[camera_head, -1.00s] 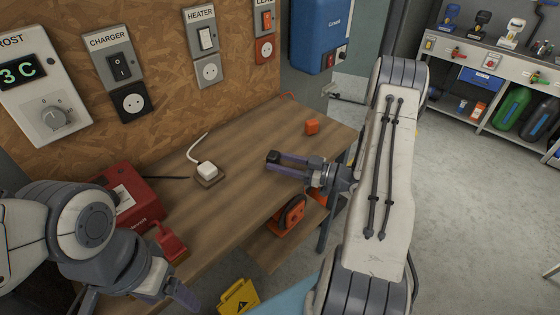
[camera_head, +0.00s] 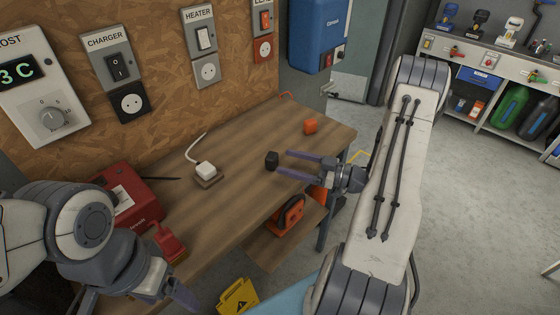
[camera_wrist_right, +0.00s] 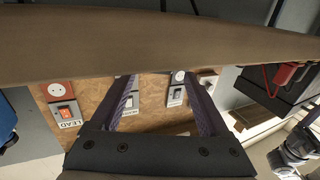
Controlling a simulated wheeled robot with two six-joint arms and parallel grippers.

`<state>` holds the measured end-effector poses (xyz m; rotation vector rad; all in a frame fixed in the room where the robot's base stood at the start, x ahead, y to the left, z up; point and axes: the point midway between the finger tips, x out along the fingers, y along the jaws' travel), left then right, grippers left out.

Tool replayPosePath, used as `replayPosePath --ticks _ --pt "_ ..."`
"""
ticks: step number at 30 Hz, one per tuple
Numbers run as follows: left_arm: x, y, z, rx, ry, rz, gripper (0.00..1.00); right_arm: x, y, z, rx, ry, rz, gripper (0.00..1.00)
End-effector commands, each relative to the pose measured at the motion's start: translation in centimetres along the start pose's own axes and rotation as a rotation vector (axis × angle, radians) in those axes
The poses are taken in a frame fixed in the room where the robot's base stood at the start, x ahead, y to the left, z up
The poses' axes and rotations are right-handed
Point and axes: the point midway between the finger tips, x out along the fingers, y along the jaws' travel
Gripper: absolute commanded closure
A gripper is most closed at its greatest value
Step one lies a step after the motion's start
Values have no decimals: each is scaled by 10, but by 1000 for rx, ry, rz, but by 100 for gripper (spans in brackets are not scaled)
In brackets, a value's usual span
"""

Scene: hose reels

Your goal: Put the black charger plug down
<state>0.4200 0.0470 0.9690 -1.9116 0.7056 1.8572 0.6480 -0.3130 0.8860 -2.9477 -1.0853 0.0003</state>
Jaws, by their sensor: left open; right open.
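The black charger plug (camera_head: 272,161) sits on the wooden workbench (camera_head: 235,195), between a white plug and my right gripper. My right gripper (camera_head: 281,162) is open. Its two fingers point left toward the plug, which lies just beyond or at the fingertips. I cannot tell whether a finger touches it. In the right wrist view, my right gripper's fingers (camera_wrist_right: 165,100) are spread, and the plug cannot be made out between them. My left gripper (camera_head: 178,298) is at the lower left, in front of the bench, open and away from the plug.
The white plug (camera_head: 205,170) stands on a small base on the bench. An orange plug (camera_head: 310,126) is near the far right bench corner. A red box (camera_head: 130,192) is at the left. The wall carries a charger socket (camera_head: 131,102) and a heater socket (camera_head: 207,72).

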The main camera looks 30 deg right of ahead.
Motion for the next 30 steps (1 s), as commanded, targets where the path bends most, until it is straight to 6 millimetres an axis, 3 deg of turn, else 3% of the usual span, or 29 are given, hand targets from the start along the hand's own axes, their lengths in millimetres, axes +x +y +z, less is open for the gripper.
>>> replayPosePath --ticks 6,12,30 --pt "7 0 0 0 0 0 21 -50 2 2 -2 0 6 21" --pt "9 -1 0 0 0 0 21 -76 1 1 -1 0 1 21" --pt "9 -1 0 0 0 0 21 -82 0 0 0 0 -2 21"
